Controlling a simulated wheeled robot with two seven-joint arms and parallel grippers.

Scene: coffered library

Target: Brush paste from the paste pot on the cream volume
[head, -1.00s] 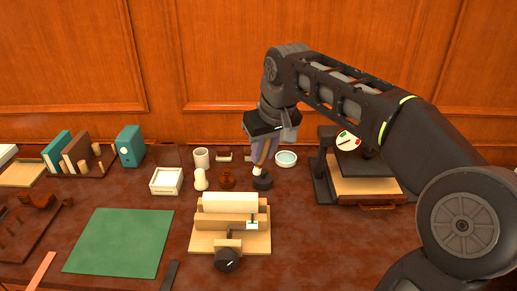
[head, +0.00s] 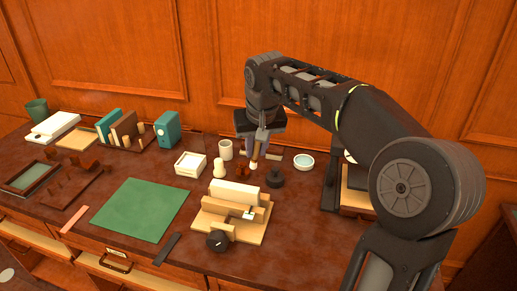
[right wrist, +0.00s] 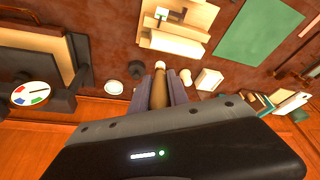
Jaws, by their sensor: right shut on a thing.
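My right gripper (head: 257,150) is shut on a brush (head: 254,164) with a brown wooden handle and a pale tip pointing down. The brush also shows between the fingers in the right wrist view (right wrist: 159,90). It hangs behind the wooden press. The cream volume (head: 234,191) lies in the press (head: 230,220), in front of the gripper. A white round pot with pale blue-white contents (head: 304,161), which looks like the paste pot, stands right of the gripper. The brush is apart from both. My left gripper is not in view.
A dark round stand (head: 275,180) sits close to the brush, between it and the pot. A dark frame (head: 331,187) is at right. The green mat (head: 140,210) is bare.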

